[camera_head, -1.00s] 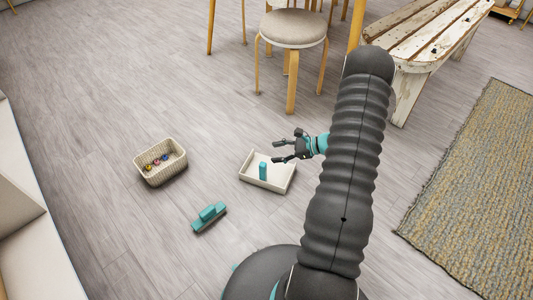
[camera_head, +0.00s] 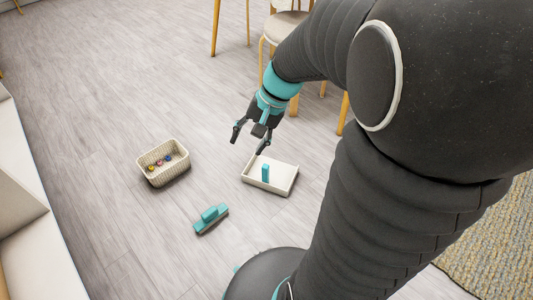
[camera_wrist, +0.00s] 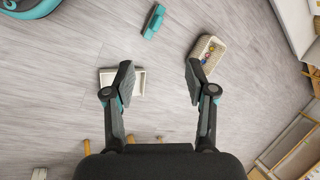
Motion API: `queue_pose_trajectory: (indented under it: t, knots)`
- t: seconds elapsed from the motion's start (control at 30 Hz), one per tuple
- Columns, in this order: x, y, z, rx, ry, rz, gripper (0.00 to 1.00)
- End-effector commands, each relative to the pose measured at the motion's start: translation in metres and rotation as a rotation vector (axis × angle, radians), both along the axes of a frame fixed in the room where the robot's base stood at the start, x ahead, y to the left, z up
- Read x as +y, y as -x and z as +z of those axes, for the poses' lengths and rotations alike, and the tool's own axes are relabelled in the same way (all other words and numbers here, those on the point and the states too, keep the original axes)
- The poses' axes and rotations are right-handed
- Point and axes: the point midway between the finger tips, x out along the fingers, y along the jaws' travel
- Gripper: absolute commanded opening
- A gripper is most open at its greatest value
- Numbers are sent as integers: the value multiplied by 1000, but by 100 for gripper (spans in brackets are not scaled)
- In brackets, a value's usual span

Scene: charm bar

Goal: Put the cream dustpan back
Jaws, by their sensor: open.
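The cream dustpan (camera_head: 284,183) lies on the wooden floor, a shallow tray shape with a teal handle (camera_head: 265,172) standing up at its left side. In the wrist view the dustpan (camera_wrist: 138,84) is partly hidden behind my left finger, and its handle cannot be made out. My gripper (camera_head: 250,145) is open and empty, pointing down above and slightly left of the dustpan in the head view.
A woven cream basket (camera_head: 163,163) with several small coloured charms stands to the left. A teal brush (camera_head: 211,217) lies on the floor in front. A chair (camera_head: 283,27) stands behind, and a patterned rug (camera_head: 490,240) lies at right. Floor between basket and dustpan is clear.

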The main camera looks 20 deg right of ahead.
Motion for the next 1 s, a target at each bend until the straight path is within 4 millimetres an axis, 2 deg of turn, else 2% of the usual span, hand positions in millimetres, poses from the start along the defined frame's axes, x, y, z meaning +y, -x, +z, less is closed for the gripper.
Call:
queue_pose_trajectory:
  t: [0.03,0.2,0.5,0.7,1.0]
  knots:
    - [6,11,11,-40,46,47,56]
    - [13,47,36,-155,201,187,56]
    - [13,101,68,-372,459,395,56]
    - [11,120,78,-463,557,465,56]
    - [9,124,80,-480,579,480,56]
